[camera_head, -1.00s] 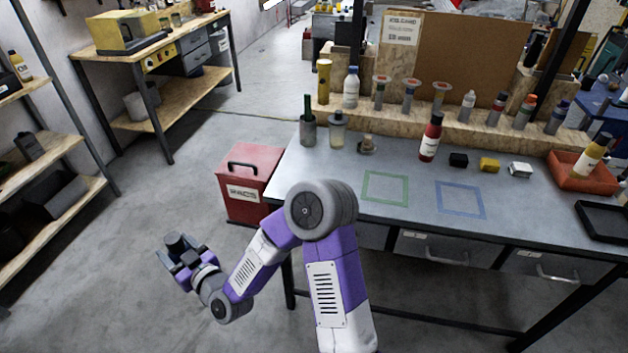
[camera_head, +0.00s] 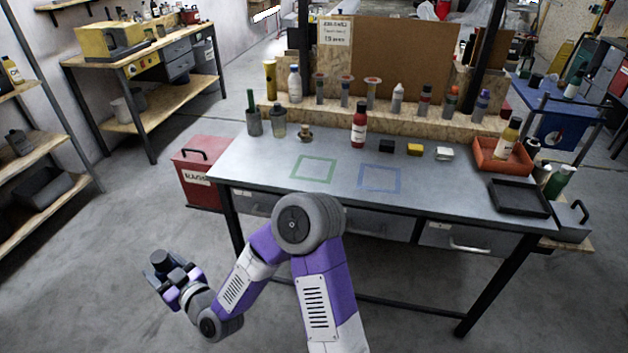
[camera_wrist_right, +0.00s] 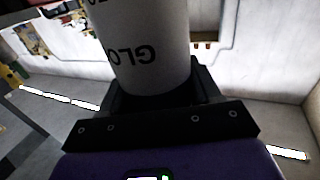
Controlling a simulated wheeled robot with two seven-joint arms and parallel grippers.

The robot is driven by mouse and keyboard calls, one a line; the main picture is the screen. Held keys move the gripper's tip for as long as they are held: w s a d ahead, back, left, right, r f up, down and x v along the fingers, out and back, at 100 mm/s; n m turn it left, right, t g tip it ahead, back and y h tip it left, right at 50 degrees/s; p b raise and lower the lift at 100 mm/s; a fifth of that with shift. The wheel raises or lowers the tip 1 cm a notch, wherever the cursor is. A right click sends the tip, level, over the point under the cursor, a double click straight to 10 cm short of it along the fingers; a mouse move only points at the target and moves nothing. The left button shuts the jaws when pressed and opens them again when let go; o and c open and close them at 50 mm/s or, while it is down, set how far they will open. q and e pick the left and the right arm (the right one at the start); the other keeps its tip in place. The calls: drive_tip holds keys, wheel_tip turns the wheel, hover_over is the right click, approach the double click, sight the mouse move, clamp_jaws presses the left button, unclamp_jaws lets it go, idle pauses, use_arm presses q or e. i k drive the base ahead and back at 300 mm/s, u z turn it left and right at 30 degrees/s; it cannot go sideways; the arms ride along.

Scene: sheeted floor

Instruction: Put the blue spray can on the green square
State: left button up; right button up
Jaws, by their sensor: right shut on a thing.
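My right gripper (camera_head: 176,284) is shut on a can (camera_head: 160,263) at the lower left of the head view, off the left front of the workbench. The can's dark top shows there. In the right wrist view the can (camera_wrist_right: 145,50) stands between the fingers, with a pale label reading "GLO"; its blue colour does not show clearly. The green square (camera_head: 292,168) is a taped outline on the workbench top (camera_head: 250,160), empty inside. It is well up and right of the gripper. My left gripper is out of view.
A blue taped square (camera_head: 380,190) lies right of the green one. A red bottle (camera_head: 359,125), small blocks (camera_head: 414,149), an orange bin (camera_head: 490,163) and a black tray (camera_head: 520,196) stand on the bench. A red box (camera_head: 200,180) stands on the floor at its left end.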

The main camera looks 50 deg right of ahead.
sight(314, 167)
drive_tip(key=k, duration=0.15)
drive_tip(key=z, duration=0.9)
